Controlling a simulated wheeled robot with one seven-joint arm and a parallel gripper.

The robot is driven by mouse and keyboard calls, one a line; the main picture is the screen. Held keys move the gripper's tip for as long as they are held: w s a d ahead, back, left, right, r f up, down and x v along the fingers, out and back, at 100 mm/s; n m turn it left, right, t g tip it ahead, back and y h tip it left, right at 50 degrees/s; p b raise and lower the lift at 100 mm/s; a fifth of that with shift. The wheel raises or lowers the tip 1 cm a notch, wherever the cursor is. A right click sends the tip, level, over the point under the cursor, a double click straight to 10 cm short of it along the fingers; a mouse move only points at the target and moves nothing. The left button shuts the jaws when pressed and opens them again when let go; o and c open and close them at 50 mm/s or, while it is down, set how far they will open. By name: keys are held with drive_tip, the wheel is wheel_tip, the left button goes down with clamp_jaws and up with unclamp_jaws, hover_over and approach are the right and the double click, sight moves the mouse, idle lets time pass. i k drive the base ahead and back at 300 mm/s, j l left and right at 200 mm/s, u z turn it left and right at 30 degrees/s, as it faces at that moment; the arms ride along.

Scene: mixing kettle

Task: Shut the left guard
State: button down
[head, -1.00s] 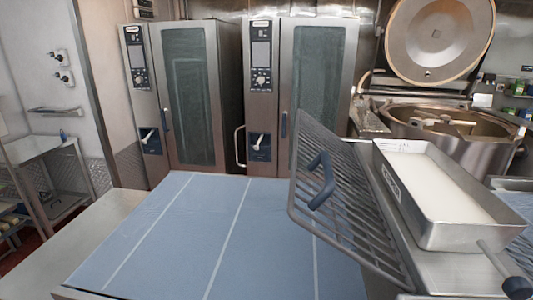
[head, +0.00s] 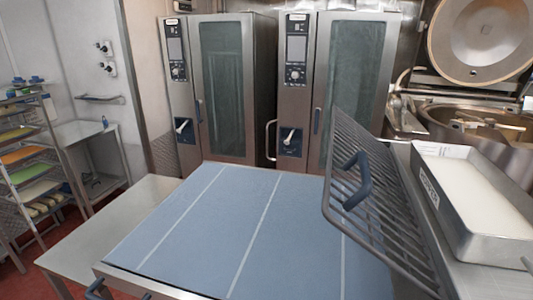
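The left guard (head: 378,205) is a grey metal grille with a dark blue loop handle (head: 352,180). It stands raised and tilted at the right end of the blue belt table (head: 235,230), its free upper edge leaning out over the belt. Its lower end runs to the machine body at the lower right. The guard is open, clear of the belt surface. My gripper is not in view, so I cannot see what state it is in.
A steel tray of white flour-like stuff (head: 490,205) sits on the machine right of the guard. Two tall ovens (head: 228,90) stand behind. A kettle with raised lid (head: 480,40) is at back right. A rack (head: 30,160) stands at left, with red floor beside it.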

sight(360, 158)
drive_tip(key=i+l, duration=0.15)
drive_tip(key=l, duration=0.25)
drive_tip(key=i+l, duration=0.2)
drive_tip(key=l, duration=0.15)
drive_tip(key=i+l, duration=0.15)
drive_tip(key=l, duration=0.25)
drive_tip(key=i+l, duration=0.15)
drive_tip(key=l, duration=0.2)
drive_tip(key=i+l, duration=0.2)
drive_tip(key=l, duration=0.2)
